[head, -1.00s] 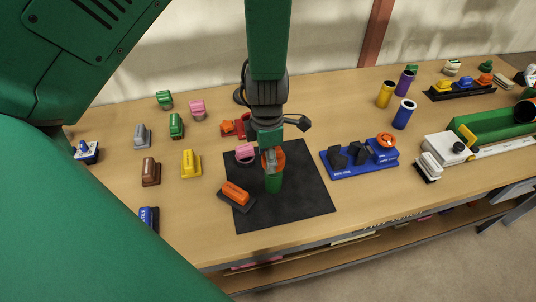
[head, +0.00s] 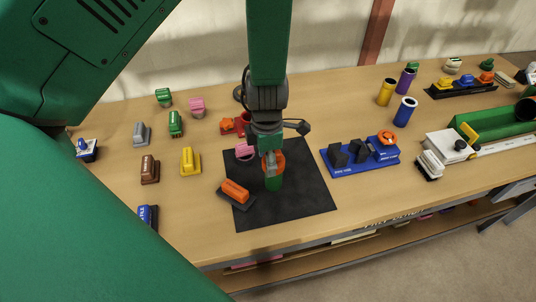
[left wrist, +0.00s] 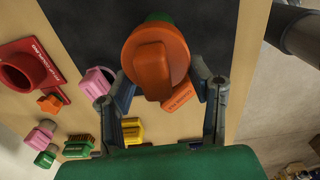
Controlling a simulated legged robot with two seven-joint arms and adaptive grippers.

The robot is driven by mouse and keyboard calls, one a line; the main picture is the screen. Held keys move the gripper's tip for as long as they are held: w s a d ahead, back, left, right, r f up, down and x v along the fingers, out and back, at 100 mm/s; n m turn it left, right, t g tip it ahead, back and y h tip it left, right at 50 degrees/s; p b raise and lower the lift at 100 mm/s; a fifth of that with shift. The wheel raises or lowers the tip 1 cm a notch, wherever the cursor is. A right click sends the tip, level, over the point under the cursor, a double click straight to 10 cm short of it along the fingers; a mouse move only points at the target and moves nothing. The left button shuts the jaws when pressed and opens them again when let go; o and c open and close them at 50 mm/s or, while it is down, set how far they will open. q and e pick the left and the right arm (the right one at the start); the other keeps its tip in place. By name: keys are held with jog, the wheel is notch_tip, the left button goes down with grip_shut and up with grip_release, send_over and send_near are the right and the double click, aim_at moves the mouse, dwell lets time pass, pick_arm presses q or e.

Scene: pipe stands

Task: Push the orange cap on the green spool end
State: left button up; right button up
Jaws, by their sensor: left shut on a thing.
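The green spool (head: 273,183) stands upright on the black mat (head: 300,205) in the head view. The orange cap (head: 279,160) is at its top end. My left gripper (head: 269,160) points down over the spool and is shut on the cap. In the left wrist view, the gripper's fingers (left wrist: 160,72) are on both sides of the orange cap (left wrist: 150,55). A bit of the green spool (left wrist: 158,17) shows behind the cap. The gripper hides part of the cap, and I cannot tell whether the cap sits fully down. My right gripper is not in view.
An orange block on a dark base (head: 235,191) lies at the mat's left side. A pink piece (head: 244,152) is close behind the gripper. A blue stand (head: 362,163) is right of the mat. Several coloured blocks lie to the left. The mat's front right is clear.

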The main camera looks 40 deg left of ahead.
pick_arm(q)
jog(key=shift+f, duration=0.2)
jog(key=o, duration=1.5)
jog(key=shift+r, duration=0.1)
notch_tip(320, 180, up, 2)
jog(key=shift+r+p, duration=0.15)
jog(key=shift+p, duration=0.5)
jog(key=shift+r, duration=1.3)
